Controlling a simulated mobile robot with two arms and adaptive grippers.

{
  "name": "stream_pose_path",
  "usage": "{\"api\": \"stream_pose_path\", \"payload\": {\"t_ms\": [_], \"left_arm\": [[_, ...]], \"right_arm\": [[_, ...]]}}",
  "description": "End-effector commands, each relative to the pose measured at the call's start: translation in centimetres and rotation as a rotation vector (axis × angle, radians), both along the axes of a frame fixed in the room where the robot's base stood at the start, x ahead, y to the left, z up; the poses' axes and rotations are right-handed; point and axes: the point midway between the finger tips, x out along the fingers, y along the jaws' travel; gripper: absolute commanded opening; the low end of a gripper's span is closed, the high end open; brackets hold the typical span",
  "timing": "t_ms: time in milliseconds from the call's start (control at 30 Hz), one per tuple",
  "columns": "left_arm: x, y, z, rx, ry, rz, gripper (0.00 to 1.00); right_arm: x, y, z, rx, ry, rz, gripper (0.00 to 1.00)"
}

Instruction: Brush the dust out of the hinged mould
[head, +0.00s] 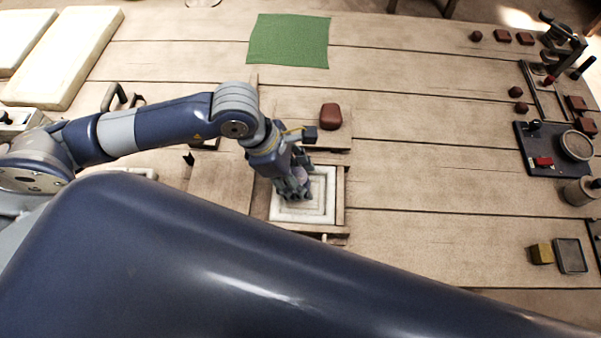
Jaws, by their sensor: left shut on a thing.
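The hinged mould (328,214) is a pale square with a raised inner border, set in a wooden frame, at the middle of the head view. My left gripper (298,192) points down over the left part of the mould. It is shut on a small pinkish thing, which appears to be the brush; the fingers hide most of it. I cannot tell whether it touches the mould floor. Dust is too fine to make out. My right gripper is not in view.
A red-brown clay lump (331,116) lies just behind the mould. A green cloth (290,41) lies at the back. A dark press-like stand (540,150) and several small items stand at the right. The table between is clear. A large dark-blue shape covers the foreground.

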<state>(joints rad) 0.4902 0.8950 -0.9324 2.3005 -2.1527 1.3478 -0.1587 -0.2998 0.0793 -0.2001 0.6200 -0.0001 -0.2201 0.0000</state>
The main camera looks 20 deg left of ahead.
Motion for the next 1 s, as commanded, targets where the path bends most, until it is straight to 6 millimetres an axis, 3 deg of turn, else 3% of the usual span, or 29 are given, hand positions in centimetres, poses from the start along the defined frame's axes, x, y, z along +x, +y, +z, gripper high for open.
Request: {"api": "stream_pose_path", "payload": {"t_ms": [633, 1000], "left_arm": [[-2.6, -0.8, -0.2, 0.000, 0.002, -0.001, 0.27], [-2.3, -2.0, 0.0, -0.001, 0.000, -0.001, 0.27]], "right_arm": [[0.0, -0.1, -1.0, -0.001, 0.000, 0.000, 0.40], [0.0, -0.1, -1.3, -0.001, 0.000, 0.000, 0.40]]}}
